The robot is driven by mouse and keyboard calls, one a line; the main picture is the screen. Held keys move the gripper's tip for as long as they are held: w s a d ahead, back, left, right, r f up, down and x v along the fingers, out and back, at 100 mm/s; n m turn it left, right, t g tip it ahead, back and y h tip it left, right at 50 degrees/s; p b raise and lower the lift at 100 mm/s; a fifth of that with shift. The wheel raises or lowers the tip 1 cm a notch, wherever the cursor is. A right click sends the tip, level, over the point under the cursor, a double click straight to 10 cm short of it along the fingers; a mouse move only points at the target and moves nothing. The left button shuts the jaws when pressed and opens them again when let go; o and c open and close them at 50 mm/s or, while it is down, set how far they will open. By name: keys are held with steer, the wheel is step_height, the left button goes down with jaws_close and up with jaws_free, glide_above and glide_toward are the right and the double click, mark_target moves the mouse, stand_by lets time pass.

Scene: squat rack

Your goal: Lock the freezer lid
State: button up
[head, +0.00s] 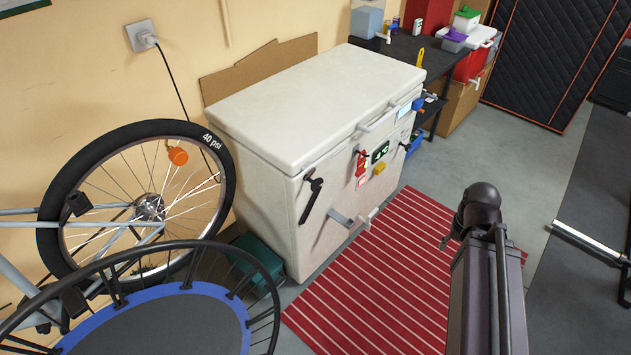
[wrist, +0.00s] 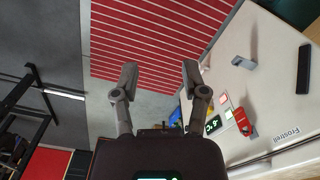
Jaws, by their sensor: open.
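The white chest freezer (head: 265,205) stands against the wall with its lid (head: 310,95) down. A pale handle (head: 378,117) sticks out from the lid's front edge. The front carries a black lever (head: 312,197), a red part with a tag (head: 361,165), a green-lit display (head: 380,151) and a yellow part (head: 380,169). In the wrist view the freezer front is on the right, with the red part (wrist: 240,119), display (wrist: 213,124) and black bar (wrist: 304,69). My gripper (wrist: 160,77) is open and empty, left of the freezer front and apart from it.
A red striped mat (head: 370,270) lies before the freezer. A bicycle wheel (head: 150,207) and a trampoline (head: 160,325) crowd its left side. A dark table (head: 405,48) with boxes stands beyond it. A barbell (head: 590,243) lies at right. Grey floor (head: 510,155) is clear between.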

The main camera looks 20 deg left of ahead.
steer(key=shift+d, duration=0.2)
steer(key=o, duration=0.5)
steer(key=shift+o, duration=0.5)
steer(key=shift+w+a+f, duration=0.1)
steer(key=shift+a+f, duration=0.15)
steer(key=w+a+f+m+t+y+b, duration=0.2)
steer(key=a+m+y+b, duration=0.3)
steer(key=a+b, duration=0.3)
steer(key=w+a+f+m+t+y+b, duration=0.2)
steer(key=w+a+m+y+b, duration=0.3)
steer(key=a+b, duration=0.4)
steer(key=w+a+f+m+t+y+b, duration=0.3)
steer(key=a+m+y+b, duration=0.3)
steer(key=a, duration=0.6)
steer(key=m+b, duration=0.2)
steer(key=b, duration=0.1)
steer(key=shift+w+a+y, duration=0.2)
steer(key=shift+w+y, duration=0.1)
steer(key=shift+w, duration=0.05)
